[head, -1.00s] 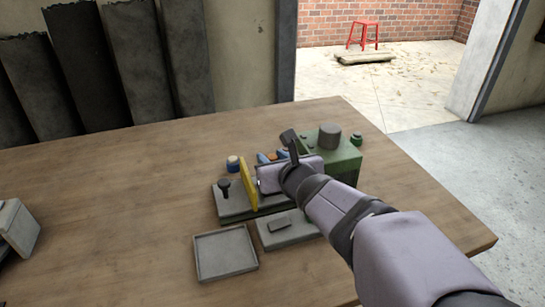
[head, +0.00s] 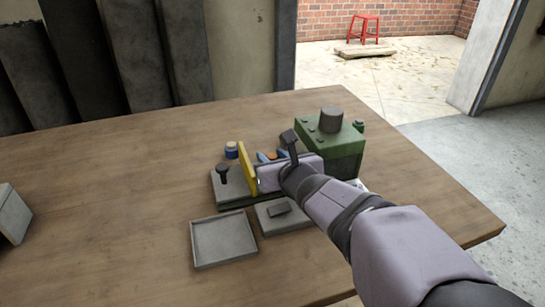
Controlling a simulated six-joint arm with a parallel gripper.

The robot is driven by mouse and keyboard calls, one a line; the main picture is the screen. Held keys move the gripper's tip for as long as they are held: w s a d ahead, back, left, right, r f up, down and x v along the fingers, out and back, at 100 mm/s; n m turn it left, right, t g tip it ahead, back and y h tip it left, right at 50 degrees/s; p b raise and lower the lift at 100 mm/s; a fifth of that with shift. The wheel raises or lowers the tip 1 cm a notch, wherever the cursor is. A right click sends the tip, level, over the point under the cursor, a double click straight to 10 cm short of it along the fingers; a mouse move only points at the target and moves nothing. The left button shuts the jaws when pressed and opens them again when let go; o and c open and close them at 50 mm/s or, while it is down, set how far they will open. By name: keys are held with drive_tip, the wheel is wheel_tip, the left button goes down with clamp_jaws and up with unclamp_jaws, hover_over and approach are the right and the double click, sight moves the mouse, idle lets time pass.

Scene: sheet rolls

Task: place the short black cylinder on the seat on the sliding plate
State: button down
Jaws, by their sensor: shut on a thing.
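My gripper (head: 262,182) is at the near side of the machine, just right of the upright yellow plate (head: 248,165). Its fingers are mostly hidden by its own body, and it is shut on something. The short black cylinder is not clearly visible; the hidden thing in the jaws appears to be it. The sliding plate seems to be the grey plate (head: 229,190) with a black knob (head: 222,173) on its left part. The seat is not visible. Whether the held piece touches anything cannot be told.
A green machine block (head: 340,150) with a grey cylinder (head: 331,119) on top stands right behind my gripper. A shallow grey tray (head: 223,262) and a flat grey block (head: 270,222) lie in front. The table's left is mostly clear.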

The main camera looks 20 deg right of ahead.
sight(272, 156)
drive_tip(key=shift+f+b, duration=0.55)
drive_tip(key=shift+b, duration=0.15)
drive_tip(key=c, duration=1.2)
unclamp_jaws()
wheel_tip(272, 156, up, 10)
drive_tip(key=p, duration=0.8)
drive_tip(key=shift+r, duration=0.1)
